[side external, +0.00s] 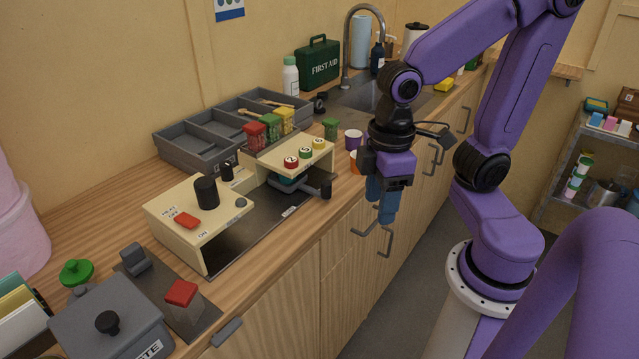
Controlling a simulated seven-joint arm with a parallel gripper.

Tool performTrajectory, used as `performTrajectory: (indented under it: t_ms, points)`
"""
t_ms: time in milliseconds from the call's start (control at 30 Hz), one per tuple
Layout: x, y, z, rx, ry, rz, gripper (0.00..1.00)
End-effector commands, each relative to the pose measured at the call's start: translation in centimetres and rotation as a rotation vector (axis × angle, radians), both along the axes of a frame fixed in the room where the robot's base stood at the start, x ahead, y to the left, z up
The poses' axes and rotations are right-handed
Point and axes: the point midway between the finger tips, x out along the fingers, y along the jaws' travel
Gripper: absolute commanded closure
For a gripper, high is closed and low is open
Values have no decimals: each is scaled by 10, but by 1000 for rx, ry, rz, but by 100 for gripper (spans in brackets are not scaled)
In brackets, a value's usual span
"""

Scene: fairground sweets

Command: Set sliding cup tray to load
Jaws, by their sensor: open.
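The sliding cup tray appears to be the grey piece with a dark upright handle (326,189), under the front of the cream dispenser (310,158). A teal shape shows under the dispenser, partly hidden. A small white label (290,211) lies on the dark base plate (262,222); its words are too small to read. My gripper (380,207), with blue fingers, is open and points down. In the picture it is right of the tray handle, apart from it, near the counter's front edge. It seems to hold nothing.
A cream heater box (180,225) with a red switch stands left of the tray. A purple cup (353,139) and an orange cup (355,162) stand behind my gripper. Topping jars (255,134), a grey divided bin (195,150) and a sink tap (346,50) are behind.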

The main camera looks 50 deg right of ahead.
Motion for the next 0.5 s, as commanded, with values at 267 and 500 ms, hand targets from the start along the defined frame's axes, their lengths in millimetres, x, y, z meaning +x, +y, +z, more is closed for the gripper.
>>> performTrajectory:
  t_ms: [267,500]
  points:
    - [67,-11,21,-5,7,-358,48]
    - [119,-35,39,-7,13,-661,48]
